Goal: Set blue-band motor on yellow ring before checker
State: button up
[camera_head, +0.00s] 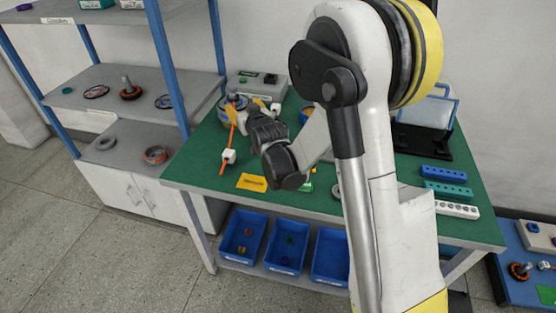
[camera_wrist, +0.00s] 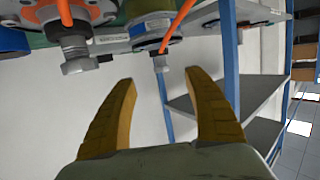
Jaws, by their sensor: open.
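My gripper (camera_head: 248,107) is over the back left of the green table (camera_head: 210,160). Its two tan fingers are spread and empty in the wrist view (camera_wrist: 165,110). A motor with a bluish rim (camera_head: 231,101) sits just beyond the fingers, with an orange cable. The grey checker box (camera_head: 256,84) stands behind it. In the wrist view, two motor shafts show along the top edge, one at left (camera_wrist: 76,50) and one near the middle (camera_wrist: 158,58), both apart from the fingers. No yellow ring can be made out clearly.
An orange cable ends in a white connector (camera_head: 228,156) near a yellow card (camera_head: 252,182). Coloured blocks (camera_head: 443,173) lie at right, and a dark stand (camera_head: 422,140) behind them. A grey shelf unit (camera_head: 125,90) stands left. Blue bins (camera_head: 287,248) sit below the table.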

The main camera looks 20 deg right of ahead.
jog(key=s+r+g, duration=0.2)
jog(key=s+r, duration=0.3)
jog(key=s, duration=0.1)
jog(key=s+f+g, duration=0.1)
jog(key=s+g, duration=0.5)
jog(key=s, duration=2.7)
jog(key=shift+s+f, duration=0.15)
jog(key=shift+f, duration=0.2)
